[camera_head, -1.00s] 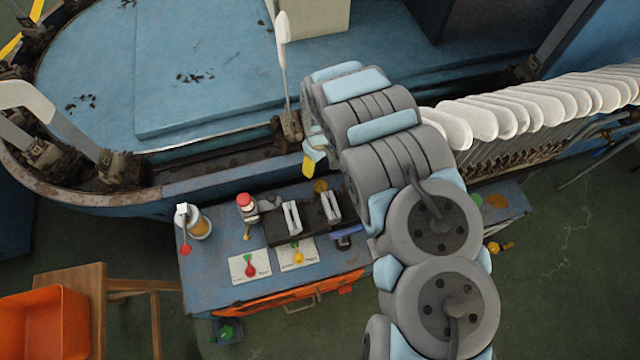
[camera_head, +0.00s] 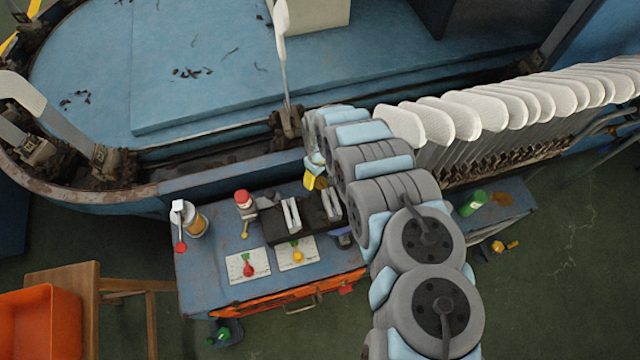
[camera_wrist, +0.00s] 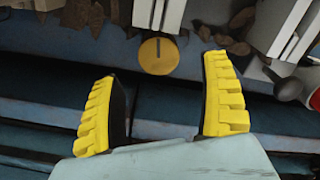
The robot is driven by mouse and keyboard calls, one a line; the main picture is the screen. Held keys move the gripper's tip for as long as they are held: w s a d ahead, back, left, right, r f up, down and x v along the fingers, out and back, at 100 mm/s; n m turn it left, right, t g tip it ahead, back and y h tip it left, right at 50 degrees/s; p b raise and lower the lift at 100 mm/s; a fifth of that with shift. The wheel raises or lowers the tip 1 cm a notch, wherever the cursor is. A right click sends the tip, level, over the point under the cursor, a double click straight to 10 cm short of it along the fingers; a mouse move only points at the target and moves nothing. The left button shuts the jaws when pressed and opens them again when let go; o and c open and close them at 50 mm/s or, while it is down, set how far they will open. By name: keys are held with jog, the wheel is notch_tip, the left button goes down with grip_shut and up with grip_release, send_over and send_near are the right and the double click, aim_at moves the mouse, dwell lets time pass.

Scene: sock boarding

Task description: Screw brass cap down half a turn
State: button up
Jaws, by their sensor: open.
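The brass cap (camera_wrist: 158,57) is a flat round disc with a dark slot, seen in the wrist view at the upper middle. My gripper (camera_wrist: 161,85) has two yellow ribbed fingers spread wide. The cap shows past the fingertips, roughly centred between them, and nothing is held. No contact shows. In the head view my gripper (camera_head: 315,181) is over the back edge of the blue bench, beside the dark block with white plates (camera_head: 291,216). The cap cannot be made out there, covered by my gripper or arm.
An orange bin (camera_head: 40,320) stands lower left.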

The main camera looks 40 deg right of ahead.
aim_at(320, 182)
jog(key=shift+f+b, duration=1)
jog(key=shift+f, duration=2)
jog(key=c, duration=1.2)
